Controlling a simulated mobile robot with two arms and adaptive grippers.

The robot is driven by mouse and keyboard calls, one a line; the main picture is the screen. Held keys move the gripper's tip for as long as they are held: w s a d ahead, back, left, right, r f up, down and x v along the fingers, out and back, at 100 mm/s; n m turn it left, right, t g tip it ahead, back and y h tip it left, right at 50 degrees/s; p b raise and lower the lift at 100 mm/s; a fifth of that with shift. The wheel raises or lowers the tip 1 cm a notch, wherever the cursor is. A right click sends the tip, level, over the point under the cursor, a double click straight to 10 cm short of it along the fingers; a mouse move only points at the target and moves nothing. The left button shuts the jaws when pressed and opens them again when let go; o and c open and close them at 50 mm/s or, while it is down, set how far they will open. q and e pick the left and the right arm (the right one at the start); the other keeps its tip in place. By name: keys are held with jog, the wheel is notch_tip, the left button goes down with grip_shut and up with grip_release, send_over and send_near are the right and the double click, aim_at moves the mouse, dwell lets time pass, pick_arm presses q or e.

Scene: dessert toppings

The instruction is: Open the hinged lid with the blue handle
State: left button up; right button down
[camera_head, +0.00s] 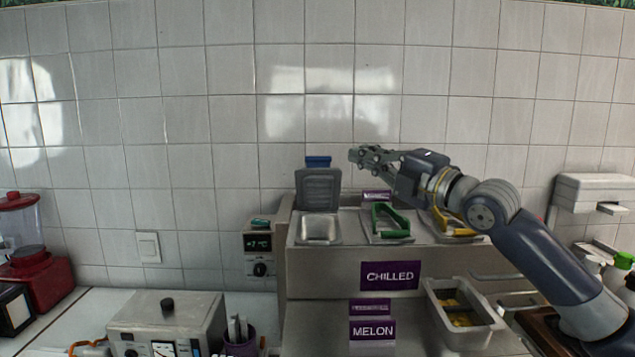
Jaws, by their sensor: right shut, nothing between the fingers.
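The hinged lid (318,189) is grey and stands upright at the back of its well. Its blue handle (318,161) is at the top edge. The steel well (319,229) in front of it is uncovered, at the left end of the chilled counter. My right gripper (358,157) is shut and empty. It is in the air just right of the raised lid, near the height of the blue handle, and appears apart from it. My left gripper is not in view.
A lid with a green handle (389,218) and one with a yellow handle (455,222) lie to the right on the chilled counter (330,268). A steel pan with yellow pieces (433,300) sits lower right. A metal appliance (167,318) and a red blender (38,272) stand left.

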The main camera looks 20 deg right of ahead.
notch_tip(320, 180, down, 4)
jog(key=s+a+g, duration=0.1)
jog(key=s+g, duration=0.1)
jog(key=p, duration=0.6)
send_near(306, 160)
jog(key=x, duration=0.4)
jog(key=shift+s+a, duration=0.25)
jog(key=shift+a, duration=0.15)
jog(key=shift+w+d+p, duration=0.25)
jog(key=shift+w+p, duration=0.05)
jog(key=shift+w, duration=0.05)
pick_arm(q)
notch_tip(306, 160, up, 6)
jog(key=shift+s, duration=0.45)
pick_arm(e)
jog(key=shift+w+f, duration=0.1)
jog(key=shift+w, duration=0.05)
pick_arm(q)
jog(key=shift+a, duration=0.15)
